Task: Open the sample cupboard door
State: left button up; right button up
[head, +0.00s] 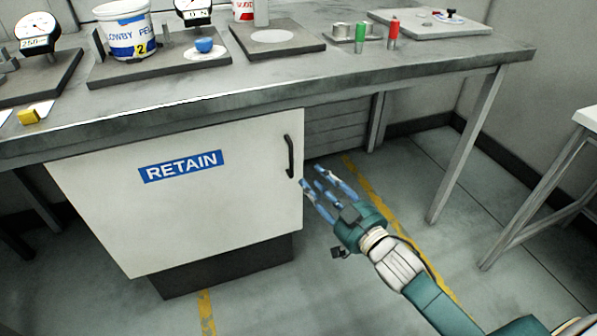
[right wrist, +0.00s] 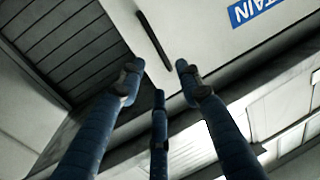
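The sample cupboard door (head: 220,225) is a white panel with a blue RETAIN label (head: 181,166) under the bench, and it looks shut. Its black vertical handle (head: 289,156) is near the door's right edge. The handle also shows in the right wrist view (right wrist: 153,40), beyond the fingertips. My right gripper (head: 318,187) is just right of and below the handle, with its blue fingers spread, empty and apart from the handle. In the right wrist view its fingers (right wrist: 160,85) stand apart with nothing between them. My left gripper is not in view.
The grey bench (head: 400,75) above the door carries a white bucket (head: 127,30), dial gauges, a blue knob and green and red cylinders. A bench leg (head: 467,145) and a stool (head: 545,190) stand to the right. Floor before the door is clear.

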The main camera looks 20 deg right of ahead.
aim_at(296, 160)
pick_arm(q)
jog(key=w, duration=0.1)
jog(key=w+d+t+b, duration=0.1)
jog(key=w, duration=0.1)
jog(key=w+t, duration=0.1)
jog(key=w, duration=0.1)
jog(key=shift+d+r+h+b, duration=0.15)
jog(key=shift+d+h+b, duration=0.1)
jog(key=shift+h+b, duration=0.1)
pick_arm(e)
jog(key=x, duration=1)
jog(key=shift+w, duration=0.1)
grip_shut()
